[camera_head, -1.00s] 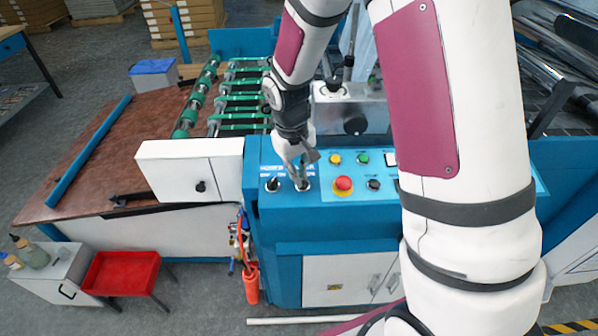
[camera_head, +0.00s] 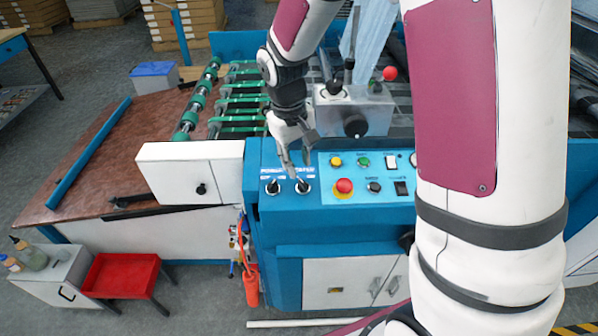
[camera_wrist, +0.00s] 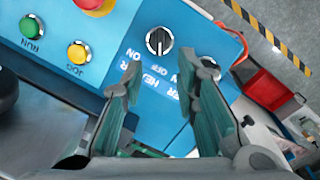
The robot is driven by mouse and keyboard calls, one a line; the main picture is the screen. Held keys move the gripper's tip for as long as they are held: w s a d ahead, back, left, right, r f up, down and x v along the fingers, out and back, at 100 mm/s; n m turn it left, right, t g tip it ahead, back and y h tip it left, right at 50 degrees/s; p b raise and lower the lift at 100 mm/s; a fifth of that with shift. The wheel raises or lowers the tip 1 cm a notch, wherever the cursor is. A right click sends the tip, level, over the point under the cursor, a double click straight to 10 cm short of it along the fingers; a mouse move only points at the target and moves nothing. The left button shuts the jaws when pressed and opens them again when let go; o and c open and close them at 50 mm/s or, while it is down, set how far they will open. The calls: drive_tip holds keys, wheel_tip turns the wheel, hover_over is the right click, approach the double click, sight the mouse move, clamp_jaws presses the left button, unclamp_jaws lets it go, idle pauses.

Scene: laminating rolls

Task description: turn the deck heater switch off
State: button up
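Two black rotary switches sit on the blue panel's left part: a left one (camera_head: 272,187) and a right one (camera_head: 303,186). In the wrist view, the right switch (camera_wrist: 159,41) has a black knob on a pale ring, with upside-down ON, OFF and partly hidden heater lettering beside it. The left switch (camera_wrist: 209,66) is partly hidden behind a finger. I cannot tell for certain which position each knob marks. My gripper (camera_head: 297,166) is just behind and above the right switch; in the wrist view its fingers (camera_wrist: 160,82) are apart and empty, clear of the knob.
A red emergency button (camera_head: 344,186), yellow button (camera_head: 336,161) and green button (camera_head: 363,161) are close to the right. A metal block with a red-ball lever (camera_head: 389,73) stands behind the panel. A white cabinet (camera_head: 190,175) juts out left. Space above the panel front is free.

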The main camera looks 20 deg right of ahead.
wheel_tip(320, 180, up, 6)
drive_tip(key=shift+a, duration=0.35)
drive_tip(key=shift+s+r, duration=0.1)
drive_tip(key=s+d+r+m+t, duration=0.1)
drive_tip(key=s+r+t, duration=0.1)
drive_tip(key=s+r, duration=0.5)
drive_tip(key=s+r+m+t+y, duration=0.1)
drive_tip(key=s+r+t, duration=0.2)
drive_tip(key=s+r, duration=0.4)
drive_tip(key=s, duration=0.8)
drive_tip(key=shift+d, duration=0.35)
